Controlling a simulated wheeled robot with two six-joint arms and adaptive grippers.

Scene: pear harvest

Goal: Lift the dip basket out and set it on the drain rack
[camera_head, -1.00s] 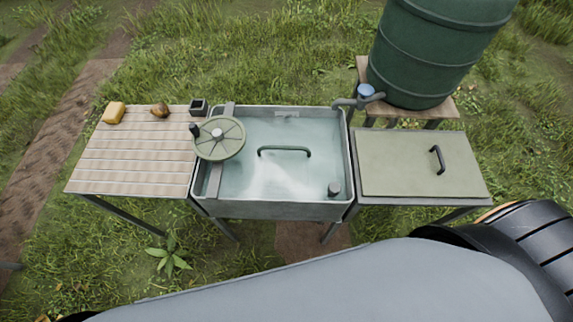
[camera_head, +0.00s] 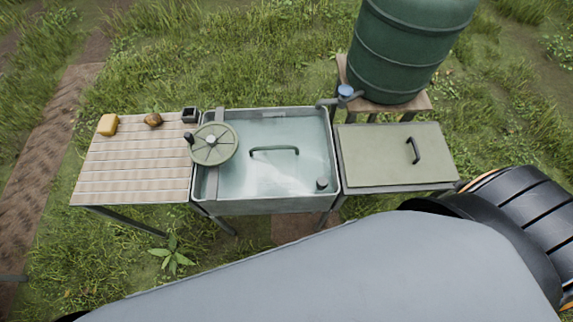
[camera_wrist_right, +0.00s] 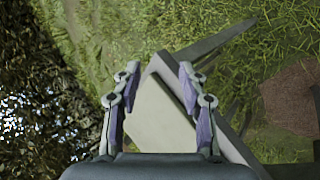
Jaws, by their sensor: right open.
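The dip basket shows as a dark green arched handle (camera_head: 274,150) above cloudy water in the metal tank (camera_head: 262,207). The basket body is hidden under the water. A slatted wooden rack (camera_head: 128,166), which looks like the drain rack, stands against the tank's left side with its middle bare. My right gripper (camera_wrist_right: 155,73) is open and empty in the right wrist view, above a pale panel (camera_wrist_right: 158,120) that looks like the lidded stand. Its fingers do not show in the head view. My left gripper is in neither view.
A round crank wheel (camera_head: 214,144) sits on the tank's left side. A yellow block (camera_head: 108,125), a brown lump (camera_head: 153,120) and a dark cup (camera_head: 190,115) lie along the rack's back edge. A lidded stand (camera_head: 385,160) and green barrel (camera_head: 410,50) are right.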

